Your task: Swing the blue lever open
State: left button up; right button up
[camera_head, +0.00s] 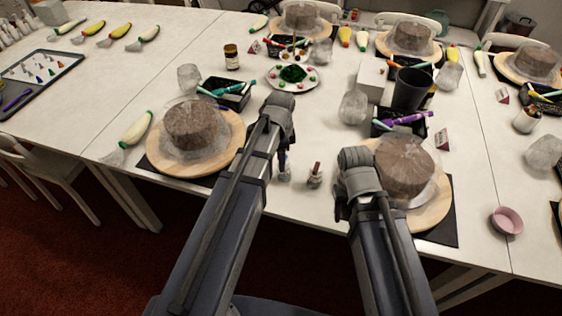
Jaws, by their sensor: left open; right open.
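I cannot make out a blue lever in the head view. My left gripper (283,160) hangs over the table's front middle, beyond the left turntable's right side. My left arm covers much of it; its jaws are open. My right gripper (341,207) is by the left side of the right-hand turntable, mostly hidden behind my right wrist, jaws open. A small pale bottle-like item stands right at the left gripper's tips; whether they touch it I cannot tell. A small bottle with a reddish-brown top (315,176) stands between the two grippers.
A chocolate cake (190,124) sits on a round wooden turntable (170,166) at left; another cake (404,166) is at right. A black tool box (234,98), a plate of sweets (293,76), a black cup (410,88) and a pink bowl (506,221) stand around.

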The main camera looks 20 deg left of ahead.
pick_arm(q)
grip_shut()
dwell(0.3)
jog(key=shift+d, duration=0.1)
dwell(0.4)
jog(key=w+d+n, duration=0.4)
jog(key=n, duration=1.4)
jog(key=shift+w+d+n, duration=0.2)
jog(key=shift+d+n, duration=0.15)
jog(key=shift+n, duration=0.05)
jog(key=shift+w, duration=0.1)
